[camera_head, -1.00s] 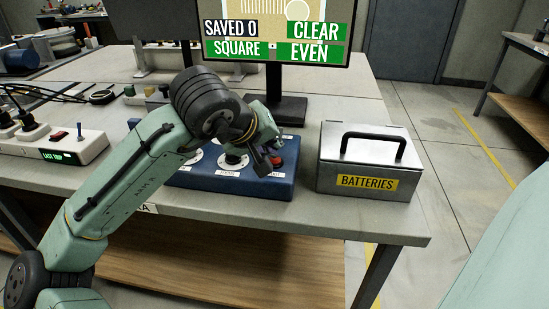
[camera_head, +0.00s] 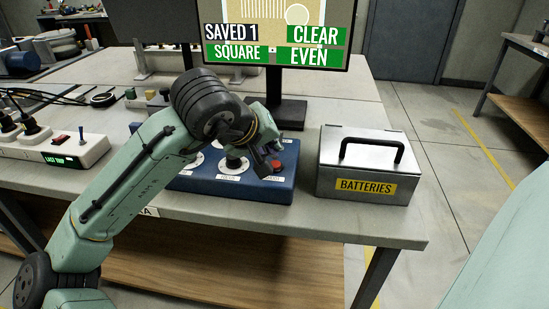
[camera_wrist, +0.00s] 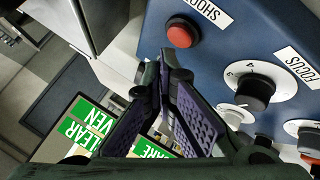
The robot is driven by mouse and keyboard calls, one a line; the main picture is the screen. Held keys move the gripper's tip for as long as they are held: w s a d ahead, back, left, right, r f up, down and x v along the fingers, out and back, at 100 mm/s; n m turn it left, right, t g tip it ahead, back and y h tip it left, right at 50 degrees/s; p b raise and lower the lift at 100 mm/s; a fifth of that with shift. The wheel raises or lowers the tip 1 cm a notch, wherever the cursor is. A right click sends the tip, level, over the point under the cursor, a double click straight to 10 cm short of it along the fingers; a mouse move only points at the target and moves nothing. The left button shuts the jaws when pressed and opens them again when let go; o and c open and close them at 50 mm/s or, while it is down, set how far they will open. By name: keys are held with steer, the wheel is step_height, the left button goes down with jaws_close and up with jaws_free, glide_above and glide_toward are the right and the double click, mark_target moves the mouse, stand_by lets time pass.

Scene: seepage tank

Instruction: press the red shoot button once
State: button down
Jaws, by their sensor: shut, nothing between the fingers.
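The red shoot button (camera_head: 277,167) is at the right end of the blue control box (camera_head: 235,187) on the bench. In the wrist view the red button (camera_wrist: 181,34) sits beside a "SHOOT" label, uncovered. My gripper (camera_head: 262,168) is just left of the button in the head view, close over the box. In the wrist view my gripper (camera_wrist: 162,72) is shut and empty, its tips apart from the button in the picture. The height gap is hard to judge. The screen (camera_head: 275,30) reads "SAVED 1", "CLEAR", "SQUARE" and "EVEN".
A black focus knob (camera_wrist: 255,91) is near the button on the box. A metal box labelled "BATTERIES" (camera_head: 370,165) stands close on the right. A white power strip (camera_head: 75,148) with plugs and cables lies at the left. The bench's front right corner is clear.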

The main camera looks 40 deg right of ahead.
steer(key=shift+r, duration=0.15)
step_height(320, 180, up, 6)
steer(key=p, duration=0.5)
steer(key=shift+p, duration=0.3)
stand_by(0.6)
